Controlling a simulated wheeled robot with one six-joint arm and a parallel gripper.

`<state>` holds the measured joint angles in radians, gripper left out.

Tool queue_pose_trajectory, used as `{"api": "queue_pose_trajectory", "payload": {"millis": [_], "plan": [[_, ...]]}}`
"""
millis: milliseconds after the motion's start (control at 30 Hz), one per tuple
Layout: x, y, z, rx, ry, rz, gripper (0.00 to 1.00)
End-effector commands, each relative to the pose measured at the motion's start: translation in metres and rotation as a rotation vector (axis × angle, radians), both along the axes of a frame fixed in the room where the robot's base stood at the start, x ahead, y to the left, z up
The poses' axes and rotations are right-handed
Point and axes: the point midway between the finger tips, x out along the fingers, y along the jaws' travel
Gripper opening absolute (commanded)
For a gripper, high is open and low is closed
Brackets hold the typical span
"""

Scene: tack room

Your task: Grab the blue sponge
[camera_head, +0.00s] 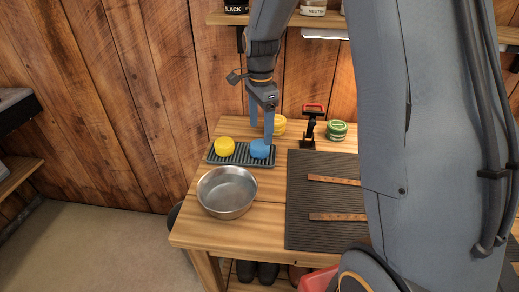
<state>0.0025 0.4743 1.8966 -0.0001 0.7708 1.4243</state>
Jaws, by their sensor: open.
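The blue sponge (259,149) sits on the right part of a dark ribbed tray (238,156) on the wooden table (262,214). A yellow sponge-like piece (224,146) sits on the same tray to its left. My gripper (262,132) points down at the blue sponge with its fingers apart. One finger shows on the left, behind the sponge's top edge, and the other on the right, partly over its right side. Whether the fingers touch the sponge I cannot tell. Part of the sponge is hidden by the right finger.
A metal bowl (227,192) stands in front of the tray. A dark mat (311,226) with two wooden strips lies right. A yellow round item (279,125), a red-handled tool (311,125) and a green tin (336,130) stand at the back. A shelf (279,20) hangs above.

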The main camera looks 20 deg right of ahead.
Motion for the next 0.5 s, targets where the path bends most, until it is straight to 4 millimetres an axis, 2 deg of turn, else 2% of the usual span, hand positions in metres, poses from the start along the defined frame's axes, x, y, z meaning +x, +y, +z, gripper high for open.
{"api": "queue_pose_trajectory", "payload": {"millis": [500], "plan": [[0.005,0.003,-0.054,0.001,0.003,0.004,0.74]]}}
